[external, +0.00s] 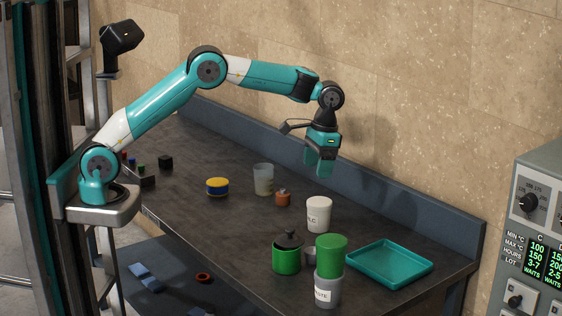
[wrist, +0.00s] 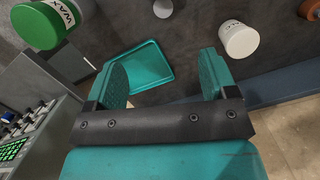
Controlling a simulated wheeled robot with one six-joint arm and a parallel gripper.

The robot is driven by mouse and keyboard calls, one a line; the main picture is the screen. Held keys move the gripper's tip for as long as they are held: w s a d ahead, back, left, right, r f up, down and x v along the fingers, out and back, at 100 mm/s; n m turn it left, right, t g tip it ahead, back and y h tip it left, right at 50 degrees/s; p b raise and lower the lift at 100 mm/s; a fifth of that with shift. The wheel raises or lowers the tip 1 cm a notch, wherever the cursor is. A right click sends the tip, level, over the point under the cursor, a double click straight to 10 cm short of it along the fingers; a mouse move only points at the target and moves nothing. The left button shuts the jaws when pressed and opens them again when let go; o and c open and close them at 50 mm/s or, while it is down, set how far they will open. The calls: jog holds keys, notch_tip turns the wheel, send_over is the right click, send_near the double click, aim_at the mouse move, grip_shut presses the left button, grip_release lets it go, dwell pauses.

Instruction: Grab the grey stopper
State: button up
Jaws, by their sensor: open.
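My gripper (external: 319,165) is open and empty, high above the back of the bench. In the wrist view its two fingers (wrist: 163,70) stand apart with nothing between them. A small grey round piece (external: 309,256), perhaps the grey stopper, sits on the bench between a green pot and a green-topped container, partly hidden. A grey piece, likely the same one, shows at the top edge of the wrist view (wrist: 162,6). It is too small to identify surely. My gripper is well above and apart from it.
The green pot (external: 286,259) has a dark knobbed lid. The green-topped container (external: 331,256) and white cup (external: 319,214) stand close by. A teal tray (external: 390,264) lies right, beside a control panel (external: 535,240). A wall (external: 420,90) rises behind. The bench's left-middle has free room.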

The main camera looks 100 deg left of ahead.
jog(key=w+a+f+m+g, duration=0.15)
jog(key=w+f, duration=0.25)
jog(key=f, duration=0.5)
jog(key=b, duration=0.9)
send_near(313, 250)
jog(key=p+x, duration=0.1)
jog(key=x, duration=0.3)
jog(key=shift+w+f+p, duration=0.15)
jog(key=shift+f+p, duration=0.05)
jog(key=shift+p, duration=0.2)
jog(key=shift+t, duration=0.25)
jog(key=shift+s+p+x, duration=0.15)
jog(key=shift+p+x, duration=0.45)
jog(key=shift+x, duration=0.95)
jog(key=shift+s+p+x, duration=0.1)
jog(key=shift+p+x, duration=0.5)
jog(key=shift+x, duration=0.95)
jog(key=shift+d+r, duration=0.1)
jog(key=shift+r, duration=0.05)
jog(key=c, duration=1)
